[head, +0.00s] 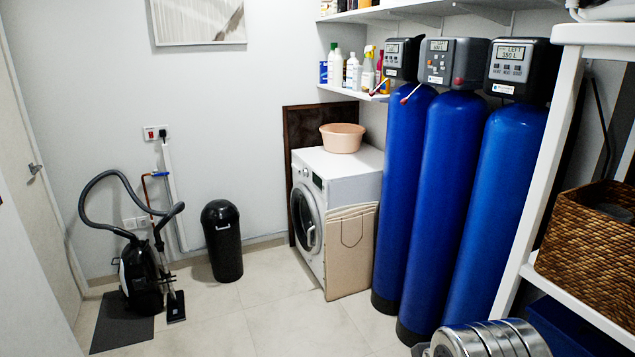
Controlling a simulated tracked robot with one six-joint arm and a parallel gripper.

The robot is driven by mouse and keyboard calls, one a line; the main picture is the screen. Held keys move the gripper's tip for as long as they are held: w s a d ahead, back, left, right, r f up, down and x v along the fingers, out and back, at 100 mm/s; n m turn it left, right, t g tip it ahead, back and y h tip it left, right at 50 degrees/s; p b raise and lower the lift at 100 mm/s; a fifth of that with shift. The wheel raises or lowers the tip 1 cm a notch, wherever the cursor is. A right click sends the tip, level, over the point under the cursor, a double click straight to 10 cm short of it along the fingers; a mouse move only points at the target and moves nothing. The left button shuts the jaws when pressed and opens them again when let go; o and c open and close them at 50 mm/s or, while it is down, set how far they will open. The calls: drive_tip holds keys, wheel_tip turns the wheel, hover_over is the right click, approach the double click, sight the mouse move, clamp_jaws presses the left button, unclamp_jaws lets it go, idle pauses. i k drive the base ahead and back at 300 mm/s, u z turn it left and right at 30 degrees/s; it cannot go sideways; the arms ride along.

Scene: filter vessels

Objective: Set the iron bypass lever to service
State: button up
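Three tall blue filter vessels stand side by side at the right: a left one (402,190), a middle one (446,200) and a right one (500,215). Each has a dark control head with a small display: left (402,57), middle (452,62), right (520,70). A thin lever with red on it (379,88) sticks out low beside the left head, tilted. A similar lever (411,94) sits below the middle head, also tilted. No lever shows on the right vessel. I cannot read which vessel is iron. My gripper is not in view.
A white shelf unit with a wicker basket (594,245) stands close at the right. A ribbed silver object (487,340) lies before the vessels. A washing machine (340,185), black bin (222,240) and vacuum cleaner (142,275) stand left. The tiled floor between is mostly clear.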

sight(372, 93)
drive_tip(key=z, duration=0.15)
drive_tip(key=i, duration=1.95)
drive_tip(key=u, duration=0.55)
drive_tip(key=i, duration=1.95)
drive_tip(key=z, duration=0.4)
